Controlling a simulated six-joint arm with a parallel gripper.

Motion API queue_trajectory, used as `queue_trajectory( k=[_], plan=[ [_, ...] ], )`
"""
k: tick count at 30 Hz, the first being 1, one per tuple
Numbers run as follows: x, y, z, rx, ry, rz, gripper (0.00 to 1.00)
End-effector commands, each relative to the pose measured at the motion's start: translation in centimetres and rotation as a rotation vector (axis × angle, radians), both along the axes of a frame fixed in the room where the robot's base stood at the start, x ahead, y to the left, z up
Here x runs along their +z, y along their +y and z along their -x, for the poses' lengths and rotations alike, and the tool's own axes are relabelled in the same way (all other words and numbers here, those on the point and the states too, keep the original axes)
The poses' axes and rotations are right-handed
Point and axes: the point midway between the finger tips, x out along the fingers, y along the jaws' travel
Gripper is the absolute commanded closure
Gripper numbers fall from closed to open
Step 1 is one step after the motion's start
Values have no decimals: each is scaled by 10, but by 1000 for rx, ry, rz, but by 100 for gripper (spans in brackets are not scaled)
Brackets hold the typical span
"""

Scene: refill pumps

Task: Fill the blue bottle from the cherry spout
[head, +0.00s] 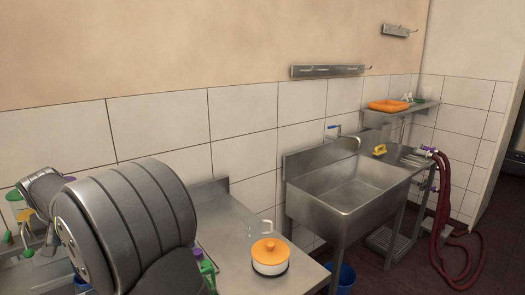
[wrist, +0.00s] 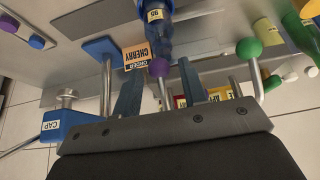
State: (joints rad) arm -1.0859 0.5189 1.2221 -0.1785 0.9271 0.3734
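In the wrist view, my gripper (wrist: 158,72) is open, its two dark blue-grey fingers apart. A purple ball knob (wrist: 159,67) on a thin metal rod shows between the fingertips, with no clear contact. The blue bottle (wrist: 158,38), translucent with a yellow label, is beyond the knob at the top edge and partly cut off. The cherry sign (wrist: 136,57) reads upside down beside it, left of the fingers. I cannot tell which outlet is the cherry spout. In the head view, my arm hides much of the work area at lower left.
A green ball knob (wrist: 249,47) on a bent rod and a green bottle (wrist: 299,34) are to the right. A blue block marked CAP (wrist: 66,125) is at left. An orange-lidded white pot (head: 269,258) stands on the steel counter (head: 225,225), beside a sink (head: 348,192).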

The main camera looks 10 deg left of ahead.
Motion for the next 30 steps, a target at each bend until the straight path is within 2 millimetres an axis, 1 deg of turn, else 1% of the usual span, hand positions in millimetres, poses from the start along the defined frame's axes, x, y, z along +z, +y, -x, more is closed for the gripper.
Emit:
queue_trajectory(
  k=[2,3,5,7,8,14,30],
  plan=[
    [0,0,0,0,0,0,61],
    [0,0,0,0,0,0,65],
    [0,0,0,0,0,0,77],
    [0,0,0,0,0,0,90],
    [0,0,0,0,0,0,92],
    [-2,0,0,0,1,1,92],
    [-29,0,0,0,0,1,92]
  ],
)
